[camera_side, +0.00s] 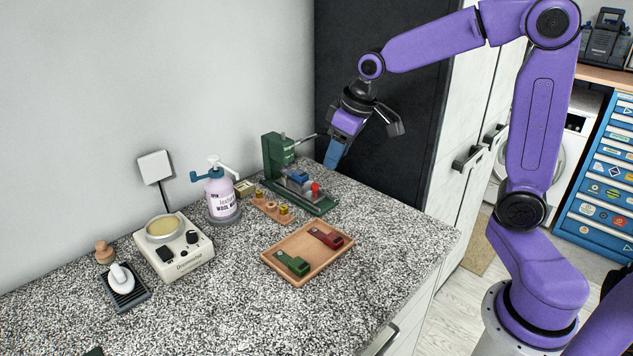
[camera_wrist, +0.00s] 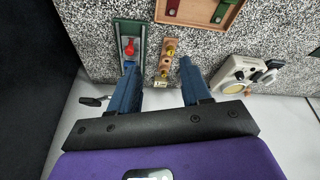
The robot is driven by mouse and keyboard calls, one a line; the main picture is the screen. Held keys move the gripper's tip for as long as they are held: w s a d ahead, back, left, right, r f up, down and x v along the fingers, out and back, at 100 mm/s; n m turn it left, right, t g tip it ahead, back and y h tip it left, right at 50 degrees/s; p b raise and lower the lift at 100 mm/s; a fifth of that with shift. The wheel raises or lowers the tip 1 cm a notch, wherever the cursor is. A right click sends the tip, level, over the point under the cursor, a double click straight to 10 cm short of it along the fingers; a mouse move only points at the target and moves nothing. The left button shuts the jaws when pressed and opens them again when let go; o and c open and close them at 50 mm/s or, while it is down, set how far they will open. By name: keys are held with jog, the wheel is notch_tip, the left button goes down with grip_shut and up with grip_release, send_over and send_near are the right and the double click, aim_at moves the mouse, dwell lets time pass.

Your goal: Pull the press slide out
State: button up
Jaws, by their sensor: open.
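The green press (camera_side: 273,155) stands on the speckled counter near the wall, with a lever at its upper right. Its low base carries a slide with a blue block (camera_side: 298,176) and a red knob (camera_side: 315,189). In the wrist view the red knob (camera_wrist: 129,47) shows on the grey slide bed, near the tip of the left finger. My gripper (camera_side: 335,158) is above and behind the press in the side view, pointing down, apart from it. The wrist view shows my gripper (camera_wrist: 159,76) with its blue fingers wide apart and nothing between them. The press's upper part is hidden there.
A wooden tray (camera_side: 272,263) with a green and a red piece lies in front. A small wooden rack (camera_side: 268,208) with brass pieces, a pump bottle (camera_side: 221,196) and a white appliance (camera_side: 180,262) stand left of the press. A dark panel rises behind my gripper.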

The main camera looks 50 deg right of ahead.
jog(key=m, duration=0.2)
send_near(315, 184)
jog(key=shift+t+h, duration=0.4)
jog(key=x, duration=0.8)
jog(key=shift+s+a+f, duration=0.25)
jog(key=shift+a+f, duration=0.15)
jog(key=shift+f, duration=0.05)
